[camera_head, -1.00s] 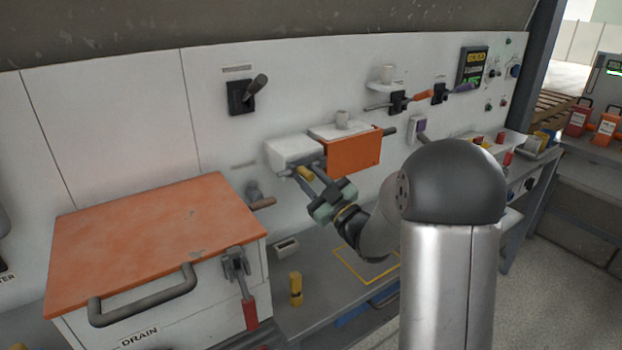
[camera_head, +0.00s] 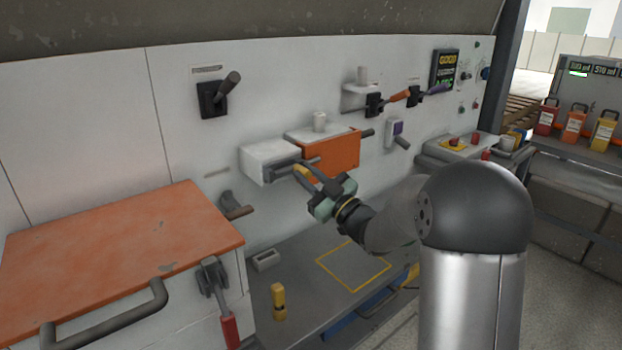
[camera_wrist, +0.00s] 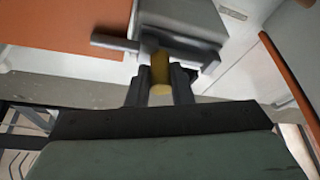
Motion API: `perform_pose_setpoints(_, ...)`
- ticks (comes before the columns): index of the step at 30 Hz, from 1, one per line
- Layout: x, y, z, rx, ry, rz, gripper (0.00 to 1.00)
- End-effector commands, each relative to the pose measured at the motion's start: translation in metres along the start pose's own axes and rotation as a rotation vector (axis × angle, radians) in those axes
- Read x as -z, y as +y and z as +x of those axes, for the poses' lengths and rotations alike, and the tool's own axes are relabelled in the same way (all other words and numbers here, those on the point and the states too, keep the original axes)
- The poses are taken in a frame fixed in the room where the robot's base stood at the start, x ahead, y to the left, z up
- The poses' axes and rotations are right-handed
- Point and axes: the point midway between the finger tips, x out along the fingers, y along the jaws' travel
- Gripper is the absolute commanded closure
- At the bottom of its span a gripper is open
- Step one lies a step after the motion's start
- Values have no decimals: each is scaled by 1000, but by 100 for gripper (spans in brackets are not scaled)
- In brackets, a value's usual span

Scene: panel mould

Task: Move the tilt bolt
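What looks like the tilt bolt is a grey sliding bar (camera_head: 285,166) on the front of a white box on the wall panel, with a yellow cylindrical grip (camera_head: 300,172). In the wrist view the yellow grip (camera_wrist: 160,72) sits between my two fingers, with the grey bar (camera_wrist: 112,42) reaching left behind it. My gripper (camera_head: 309,175) is at the box front, its fingers close against both sides of the grip. I see no clear gap there. The fingers partly hide the grip and the bolt's mount.
An orange panel (camera_head: 332,154) is just right of the white box (camera_head: 268,158). An orange-lidded box (camera_head: 120,240) with a bar handle stands lower left. Levers line the wall above.

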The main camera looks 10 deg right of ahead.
Motion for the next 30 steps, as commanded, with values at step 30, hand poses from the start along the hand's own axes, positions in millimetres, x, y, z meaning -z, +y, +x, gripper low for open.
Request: perform_pose_setpoints(30,-2,2,-129,-9,-5,-3,60)
